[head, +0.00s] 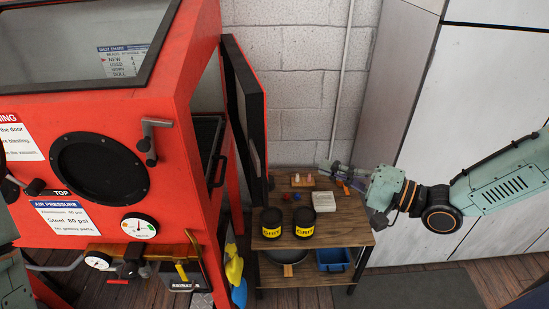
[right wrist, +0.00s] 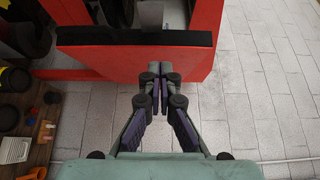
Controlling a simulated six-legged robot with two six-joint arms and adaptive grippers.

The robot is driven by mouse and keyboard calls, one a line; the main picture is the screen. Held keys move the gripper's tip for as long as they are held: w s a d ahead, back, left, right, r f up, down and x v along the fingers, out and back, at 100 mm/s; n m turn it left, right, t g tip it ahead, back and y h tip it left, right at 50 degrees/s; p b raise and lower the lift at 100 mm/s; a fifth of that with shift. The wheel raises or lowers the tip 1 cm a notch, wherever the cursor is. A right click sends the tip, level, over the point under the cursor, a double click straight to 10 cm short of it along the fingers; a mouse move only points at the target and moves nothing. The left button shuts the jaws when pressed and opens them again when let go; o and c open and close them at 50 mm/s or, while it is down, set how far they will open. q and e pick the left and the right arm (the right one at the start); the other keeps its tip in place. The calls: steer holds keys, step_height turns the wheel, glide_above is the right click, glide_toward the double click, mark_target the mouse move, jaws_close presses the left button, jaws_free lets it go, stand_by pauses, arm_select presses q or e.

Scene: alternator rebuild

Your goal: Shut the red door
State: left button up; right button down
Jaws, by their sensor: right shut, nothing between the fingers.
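The red door (head: 249,112) stands open on the right side of the red cabinet (head: 190,75). In the head view I see its black-edged side almost edge-on, with a gap between it and the opening. My right gripper (head: 332,170) is shut and empty, to the right of the door and above the wooden shelf. In the right wrist view, the closed fingertips (right wrist: 158,72) overlap the door's red face (right wrist: 115,62), below its black edge strip. I cannot tell whether they touch it. My left gripper is not in view.
The wooden shelf (head: 340,238) stands right of the cabinet, close to the door. It holds two black cans (head: 271,222) with yellow labels, a white box (head: 324,201) and small parts. A blue bin (head: 333,260) sits below. A white block wall (head: 300,80) is behind.

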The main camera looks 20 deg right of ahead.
mark_target(256, 153)
steer(key=shift+s+a+b+x, duration=0.35)
steer(key=shift+b+x, duration=0.15)
steer(key=shift+x, duration=1.6)
steer(key=shift+s+a+b+x, duration=0.25)
steer(key=shift+a+b+x, duration=0.15)
steer(key=shift+x, duration=1.7)
steer(key=shift+s+a+b+x, duration=0.3)
steer(key=shift+b+x, duration=0.25)
steer(key=shift+x, duration=1.55)
steer(key=shift+s, duration=0.2)
steer(key=shift+w+f, duration=0.1)
